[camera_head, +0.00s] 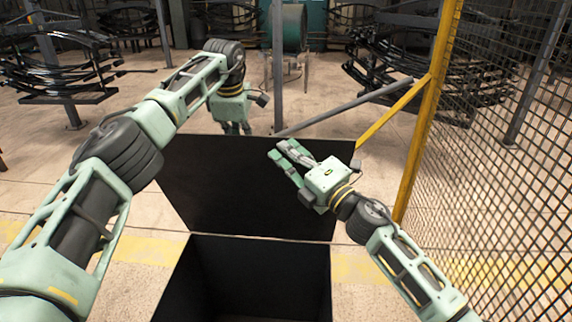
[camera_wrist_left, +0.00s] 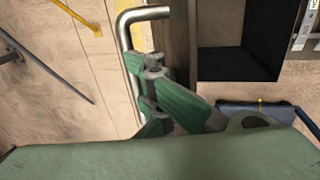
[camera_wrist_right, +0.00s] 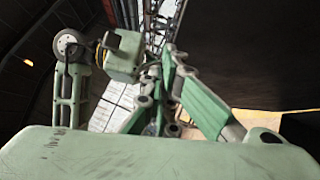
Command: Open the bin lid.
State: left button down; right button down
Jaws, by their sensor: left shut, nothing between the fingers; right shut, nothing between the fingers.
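The black bin (camera_head: 182,285) stands at the bottom centre of the head view, its mouth uncovered. Its black lid (camera_head: 230,190) is raised and stands up behind the mouth, hinged at the bin's far edge. My left gripper (camera_head: 235,130) is shut and empty at the lid's top edge, its tips partly hidden there. In the left wrist view a bent metal handle (camera_wrist_left: 128,50) is close beside its fingers; I cannot tell if they touch. My right gripper (camera_head: 280,153) is shut and empty in front of the lid's upper right part. Its fingers (camera_wrist_right: 163,95) also show in the right wrist view.
A yellow post (camera_head: 425,110) with a mesh fence (camera_head: 490,190) stands close on the right, with a slanting brace (camera_head: 345,105) behind the lid. Racks of black springs (camera_head: 55,65) stand at the back. Open floor (camera_head: 130,95) lies left of the bin.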

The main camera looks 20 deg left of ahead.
pick_arm(q)
jog(key=shift+w+a+f, duration=0.1)
jog(key=shift+w+f, duration=0.05)
jog(key=shift+f, duration=0.45)
jog(key=c, duration=1.8)
grip_release()
jog(key=shift+c, duration=0.2)
jog(key=shift+r, duration=0.1)
